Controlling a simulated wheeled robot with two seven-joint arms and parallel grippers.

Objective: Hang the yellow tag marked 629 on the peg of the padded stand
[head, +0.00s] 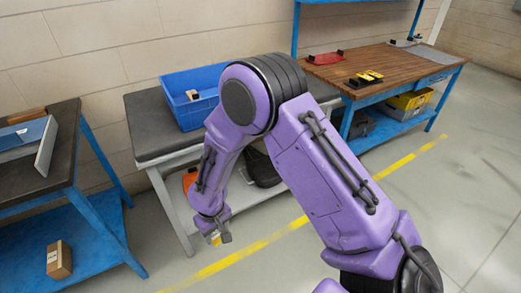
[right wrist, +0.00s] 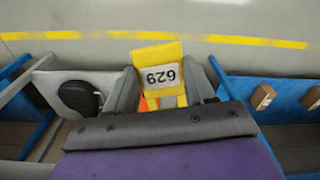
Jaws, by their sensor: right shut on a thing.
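The yellow tag (right wrist: 155,51) marked 629 shows in the right wrist view, its number upside down. My right gripper (right wrist: 163,88) is shut on it, one grey finger at each side. In the head view my right gripper (head: 222,237) hangs low in front of the grey-legged bench, with a little of the yellow tag (head: 215,239) showing. That bench has a dark padded top (head: 152,108) and seems to be the padded stand. I cannot make out its peg; my purple arm hides part of the bench. My left gripper is not in view.
A blue bin (head: 182,101) stands on the padded top. At left is a blue-framed bench (head: 68,150) with a small box (head: 59,259) on its lower shelf. At right, a wooden-topped bench (head: 390,65) carries black and yellow items (head: 366,78). Floor with a yellow line (head: 262,243) lies open in front.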

